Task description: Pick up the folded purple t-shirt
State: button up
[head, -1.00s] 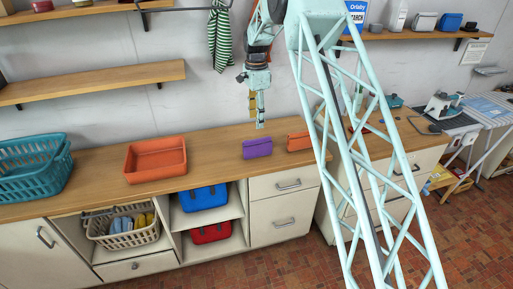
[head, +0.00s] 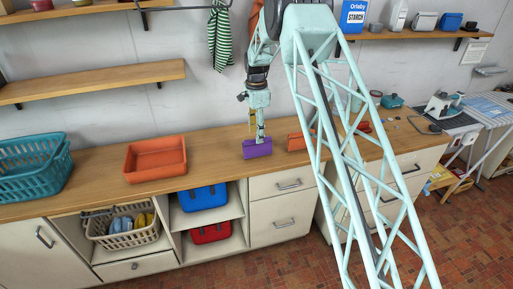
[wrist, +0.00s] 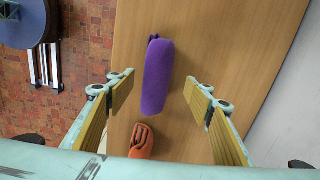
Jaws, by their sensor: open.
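The folded purple t-shirt (head: 257,149) lies on the wooden counter (head: 100,164), right of the orange tub. In the wrist view the purple t-shirt (wrist: 158,77) is a long, rounded bundle lying between the lines of my two fingers, nearer the far side. My gripper (head: 259,138) points down close over it in the head view. In the wrist view my gripper (wrist: 165,95) is open and empty, with a yellow-padded finger on each side. Whether the fingertips reach down beside the cloth cannot be told.
An orange folded item (head: 296,142) lies just right of the purple one; it also shows in the wrist view (wrist: 142,142). An orange tub (head: 155,168) and a teal basket (head: 32,190) stand to the left. A striped cloth (head: 220,40) hangs on the wall behind.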

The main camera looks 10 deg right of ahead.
jog(key=shift+f, duration=0.15)
jog(key=shift+d+f, duration=0.1)
jog(key=shift+f, duration=2.4)
jog(key=shift+c, duration=0.7)
jog(key=c, duration=0.9)
jog(key=shift+r, duration=0.15)
jog(key=shift+r, duration=1.6)
jog(key=shift+s+r, duration=0.1)
jog(key=shift+s, duration=0.1)
jog(key=s+a, duration=0.3)
jog(key=s, duration=0.1)
jog(key=s+a+r, duration=0.1)
jog(key=s+a, duration=0.2)
jog(key=s, duration=0.1)
jog(key=s+a, duration=0.4)
jog(key=shift+s+r, duration=0.1)
jog(key=shift+r, duration=0.1)
